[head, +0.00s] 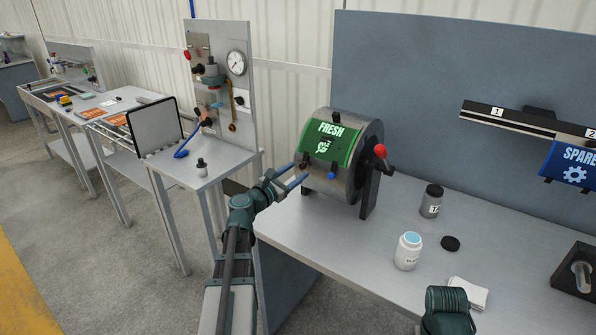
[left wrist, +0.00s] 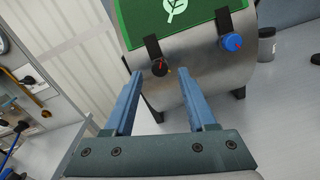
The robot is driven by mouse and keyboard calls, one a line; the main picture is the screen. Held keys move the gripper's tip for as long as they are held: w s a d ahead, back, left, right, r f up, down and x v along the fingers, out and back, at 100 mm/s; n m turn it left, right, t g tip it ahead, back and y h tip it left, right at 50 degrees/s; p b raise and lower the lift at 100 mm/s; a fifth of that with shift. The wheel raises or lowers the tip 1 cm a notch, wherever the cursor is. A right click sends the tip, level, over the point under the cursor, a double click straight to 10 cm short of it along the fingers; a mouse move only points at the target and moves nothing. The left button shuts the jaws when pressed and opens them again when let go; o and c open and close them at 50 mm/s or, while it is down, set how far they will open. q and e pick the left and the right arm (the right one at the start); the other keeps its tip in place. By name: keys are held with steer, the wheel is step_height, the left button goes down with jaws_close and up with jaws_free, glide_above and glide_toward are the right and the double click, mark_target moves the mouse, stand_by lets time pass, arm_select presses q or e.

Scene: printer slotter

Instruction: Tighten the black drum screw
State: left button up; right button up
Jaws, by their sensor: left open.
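The metal drum (head: 345,180) stands on the table, with a green "FRESH" sheet (head: 332,142) on its curved face. The black drum screw (left wrist: 160,67) sits below a black clip at the sheet's lower edge, with a small red mark on it. A blue screw (left wrist: 232,42) is to its right and also shows in the head view (head: 332,175). My left gripper (head: 299,172) is open at the drum's left side. In the left wrist view its blue fingers (left wrist: 165,85) point at the drum, with the black screw beyond and between them; contact is not visible. My right gripper is out of view.
A red-knobbed crank (head: 380,151) is on the drum's right side. A blue "SPARE" sheet (head: 575,166) hangs from the rail.

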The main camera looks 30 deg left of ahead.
arm_select(q)
steer(key=shift+w+d, duration=0.1)
steer(key=shift+w, duration=0.75)
jaws_close()
